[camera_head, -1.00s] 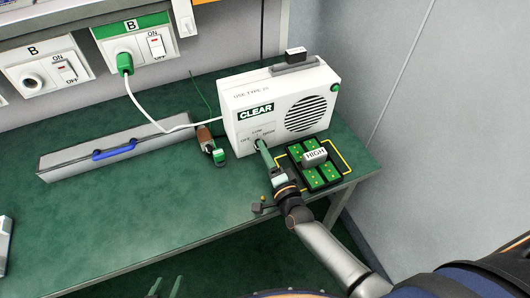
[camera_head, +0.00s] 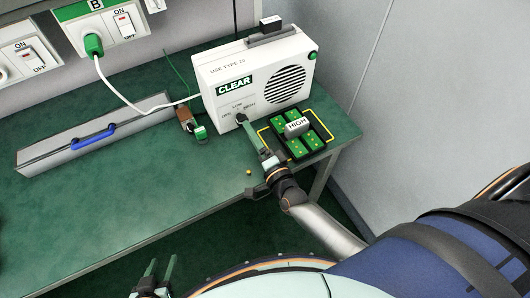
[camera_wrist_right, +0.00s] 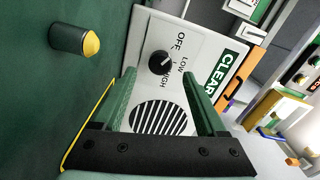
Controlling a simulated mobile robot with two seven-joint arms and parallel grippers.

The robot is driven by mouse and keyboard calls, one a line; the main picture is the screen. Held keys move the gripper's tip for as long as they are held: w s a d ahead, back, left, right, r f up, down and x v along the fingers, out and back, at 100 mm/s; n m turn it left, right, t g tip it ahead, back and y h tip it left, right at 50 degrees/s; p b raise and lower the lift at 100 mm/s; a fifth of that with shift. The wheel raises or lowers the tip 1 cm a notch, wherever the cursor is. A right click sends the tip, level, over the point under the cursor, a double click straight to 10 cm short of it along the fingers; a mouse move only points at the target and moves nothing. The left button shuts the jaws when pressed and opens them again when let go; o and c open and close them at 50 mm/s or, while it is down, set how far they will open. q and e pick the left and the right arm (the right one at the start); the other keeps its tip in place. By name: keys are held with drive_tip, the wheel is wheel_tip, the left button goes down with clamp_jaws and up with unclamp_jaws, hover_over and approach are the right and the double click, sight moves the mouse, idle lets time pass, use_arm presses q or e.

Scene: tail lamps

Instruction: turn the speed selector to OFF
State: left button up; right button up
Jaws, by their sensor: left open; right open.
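The white box (camera_head: 222,75) with a green CLEAR label stands on the green bench. Its speed selector (camera_head: 241,118) is a dark round knob low on the front, among the words OFF, LOW and HIGH. The knob also shows in the right wrist view (camera_wrist_right: 160,62); its small light mark seems to point toward LOW, but I cannot be sure. My right gripper (camera_head: 256,138) is open and empty, in front of the knob and apart from it. In the wrist view its fingers (camera_wrist_right: 159,78) frame the box front. My left gripper (camera_head: 160,268) is open and empty at the bottom edge.
A black tray (camera_head: 322,140) with green parts and a HIGH block (camera_head: 297,125) lies right of my right gripper. A grey case (camera_head: 60,145) with a blue handle and a small connector (camera_head: 197,130) lie left. The front-left bench is clear.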

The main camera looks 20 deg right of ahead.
drive_tip(key=s, duration=0.9)
drive_tip(key=shift+d, duration=0.35)
